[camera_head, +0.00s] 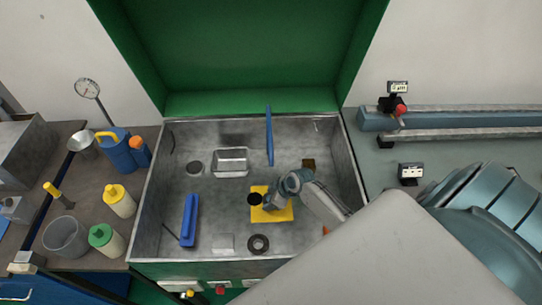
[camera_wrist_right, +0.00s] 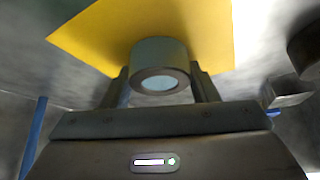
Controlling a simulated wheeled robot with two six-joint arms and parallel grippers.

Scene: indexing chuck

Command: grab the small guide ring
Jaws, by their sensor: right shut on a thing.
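The small guide ring (camera_wrist_right: 160,55) is a short grey-green hollow cylinder in the right wrist view, its round bore facing the camera. My right gripper (camera_wrist_right: 161,80) is shut on it, one finger on each side. The yellow square plate (camera_wrist_right: 140,28) lies behind the ring. I cannot tell whether the ring touches it. In the head view my right gripper (camera_head: 276,197) is over the yellow plate (camera_head: 273,215), and its wrist and arm hide part of the plate. The ring is not clear there. My left gripper is not in view.
The grey tray (camera_head: 150,215) holds a black cylinder (camera_head: 254,199), a dark flat ring (camera_head: 258,243), a blue bar (camera_head: 189,220), a metal box (camera_head: 231,162) and an upright blue panel (camera_head: 269,137). Bottles (camera_head: 119,201) stand left. Green walls rise behind.

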